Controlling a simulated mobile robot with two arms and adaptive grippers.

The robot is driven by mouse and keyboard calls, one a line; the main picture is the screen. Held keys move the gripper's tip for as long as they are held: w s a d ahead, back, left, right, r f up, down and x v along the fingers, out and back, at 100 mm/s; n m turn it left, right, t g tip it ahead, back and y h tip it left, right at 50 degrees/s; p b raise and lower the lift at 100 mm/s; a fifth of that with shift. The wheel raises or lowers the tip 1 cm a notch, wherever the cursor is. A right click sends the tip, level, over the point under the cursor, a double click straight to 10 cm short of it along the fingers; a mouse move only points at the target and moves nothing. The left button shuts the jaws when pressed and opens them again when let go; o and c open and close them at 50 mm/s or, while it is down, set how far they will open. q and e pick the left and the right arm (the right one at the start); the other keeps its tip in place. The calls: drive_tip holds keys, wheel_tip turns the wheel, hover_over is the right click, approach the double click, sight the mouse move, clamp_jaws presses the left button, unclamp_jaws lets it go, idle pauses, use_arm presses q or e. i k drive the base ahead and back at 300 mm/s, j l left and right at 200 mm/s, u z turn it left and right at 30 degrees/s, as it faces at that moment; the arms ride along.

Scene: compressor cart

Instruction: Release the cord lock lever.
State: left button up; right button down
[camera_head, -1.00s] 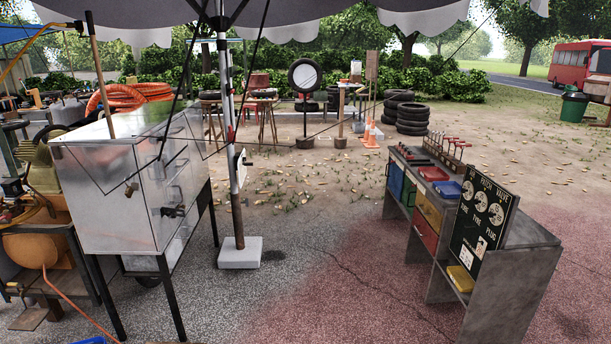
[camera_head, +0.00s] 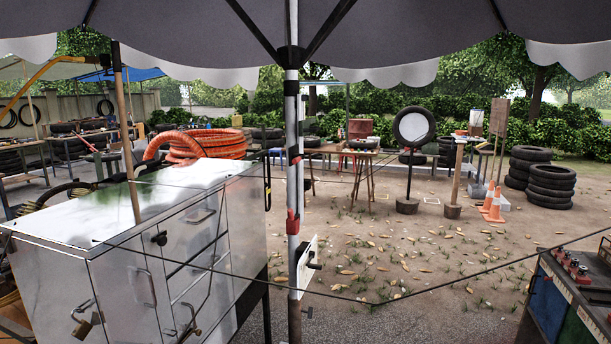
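A grey-white umbrella pole (camera_head: 294,120) stands upright just left of the middle and carries a dark canopy (camera_head: 180,25). A red fitting (camera_head: 293,222) sits on the pole; it looks like a cord lock, but I cannot make out its lever's position. A thin dark cord (camera_head: 340,296) sags across the view. Neither of my grippers is in view.
A workbench (camera_head: 560,300) is at the lower right. Leaf-strewn ground (camera_head: 430,250) between them is open. Stacked tyres (camera_head: 550,185) and cones stand behind.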

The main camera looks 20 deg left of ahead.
sight(295, 159)
drive_tip(key=i+u, duration=0.35)
drive_tip(key=i, duration=0.2)
drive_tip(key=i+u, duration=0.35)
drive_tip(key=i, duration=0.15)
drive_tip(key=i+l+u, duration=0.25)
drive_tip(key=i+u, duration=0.15)
drive_tip(key=i, duration=0.15)
